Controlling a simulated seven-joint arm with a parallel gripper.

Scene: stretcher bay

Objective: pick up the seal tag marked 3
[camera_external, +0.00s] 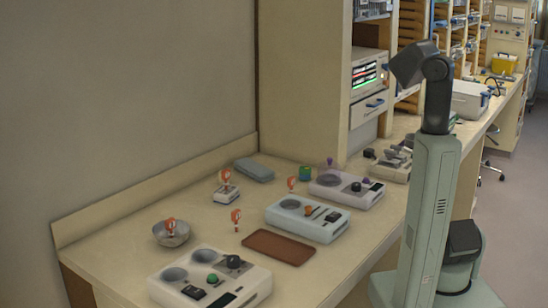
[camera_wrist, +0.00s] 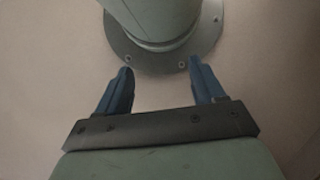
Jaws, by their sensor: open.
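Several small orange seal tags stand about the counter in the external view. One orange tag (camera_external: 170,226) is in a metal bowl (camera_external: 172,239) at the left. A second orange tag (camera_external: 236,218) stands on the bare counter near the middle. A third orange tag (camera_external: 225,177) is on a small white block (camera_external: 226,194). Another orange tag (camera_external: 291,183) stands farther right. The marks are too small to read, so I cannot tell which is 3. My gripper (camera_wrist: 160,69) is open and empty in the wrist view, with blue fingers apart, facing my own base. No tag shows there.
Three pale device boxes (camera_external: 228,263) (camera_external: 331,228) (camera_external: 362,197) with knobs stand on the counter (camera_external: 120,225). A brown mat (camera_external: 279,248), a grey-blue pouch (camera_external: 254,169) and a green cup (camera_external: 305,173) lie among them. A shelf unit (camera_external: 303,90) rises behind.

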